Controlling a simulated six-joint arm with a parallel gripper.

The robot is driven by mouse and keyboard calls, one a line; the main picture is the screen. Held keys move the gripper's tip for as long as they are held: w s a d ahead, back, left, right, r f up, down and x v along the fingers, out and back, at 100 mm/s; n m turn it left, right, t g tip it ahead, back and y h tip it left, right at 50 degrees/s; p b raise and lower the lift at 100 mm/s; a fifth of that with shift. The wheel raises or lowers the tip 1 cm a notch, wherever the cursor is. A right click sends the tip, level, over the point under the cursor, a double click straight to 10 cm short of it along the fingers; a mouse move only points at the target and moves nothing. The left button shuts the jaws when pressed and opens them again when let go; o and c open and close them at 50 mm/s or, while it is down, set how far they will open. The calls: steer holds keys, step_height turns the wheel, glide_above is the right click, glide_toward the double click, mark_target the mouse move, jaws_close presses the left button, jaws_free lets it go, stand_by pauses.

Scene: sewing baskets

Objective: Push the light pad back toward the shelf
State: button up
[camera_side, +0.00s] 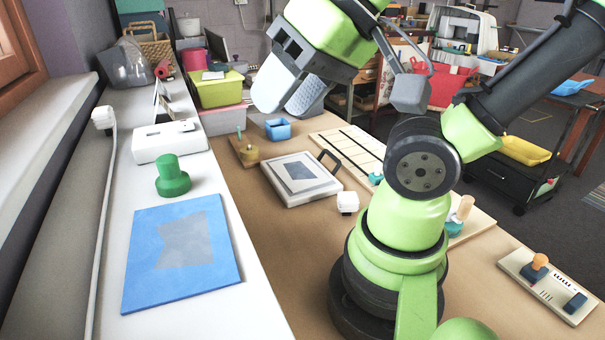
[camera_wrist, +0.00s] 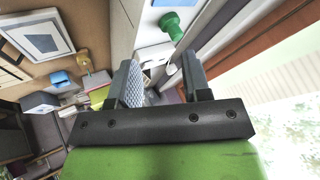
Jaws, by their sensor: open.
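The light pad (camera_side: 283,189) is a flat white slab with a grey sheet on it and a black handle at its right. It lies on the brown tabletop and shows at the upper left of the wrist view (camera_wrist: 38,22). My gripper (camera_side: 287,103) is raised above and behind the pad in the side view, apart from it. Its two fingers are spread with nothing between them, as the wrist view (camera_wrist: 162,80) also shows.
A white ledge along the left carries a blue mat (camera_side: 138,270), a green knob-shaped object (camera_side: 172,176) and a white box (camera_side: 168,147). A small blue bin (camera_side: 278,129), a wooden stand (camera_side: 243,150) and a white cube (camera_side: 347,203) stand near the pad.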

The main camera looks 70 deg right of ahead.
steer(key=w+d+f+m+g+h, duration=0.1)
steer(key=w+d+m+h, duration=0.1)
steer(key=w+d+h, duration=0.5)
steer(key=m+g, duration=0.3)
steer(key=g, duration=0.2)
glide_above(329, 152)
steer(key=s+a, duration=0.1)
steer(key=a, duration=0.3)
step_height(329, 152, down, 18)
steer(key=shift+s+r, duration=0.15)
steer(key=shift+r, duration=0.1)
steer(key=shift+a, duration=0.1)
steer(key=x, duration=1)
steer(key=shift+a, duration=0.1)
jaws_close()
